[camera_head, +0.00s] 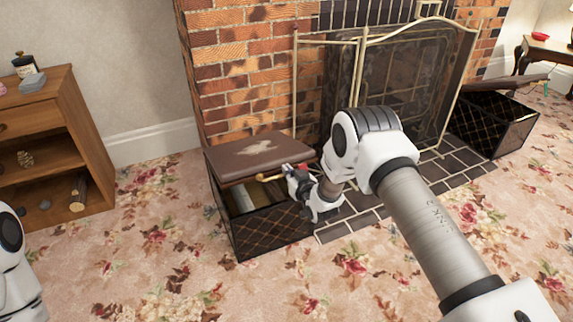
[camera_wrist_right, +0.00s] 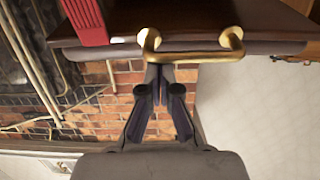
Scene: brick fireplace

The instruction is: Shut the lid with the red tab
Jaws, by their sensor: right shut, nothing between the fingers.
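A dark box (camera_head: 265,225) with a gold lattice pattern stands on the carpet beside the fireplace. Its brown lid (camera_head: 245,155) is partly raised, with an open gap at the front. A brass handle (camera_head: 268,177) is on the lid's front edge. A red tab (camera_wrist_right: 85,20) sits on the lid edge beside the brass handle (camera_wrist_right: 192,46) in the right wrist view. My right gripper (camera_head: 288,170) is shut and empty at the lid's front edge. Its fingertips (camera_wrist_right: 160,72) are right by the handle; I cannot tell whether they touch it. My left gripper is out of view.
A second lattice box (camera_head: 492,122) with a raised lid (camera_head: 508,82) stands at the right of the hearth. A metal fire screen (camera_head: 400,75) stands behind my right arm. A wooden shelf unit (camera_head: 45,130) is at the left. The front carpet is clear.

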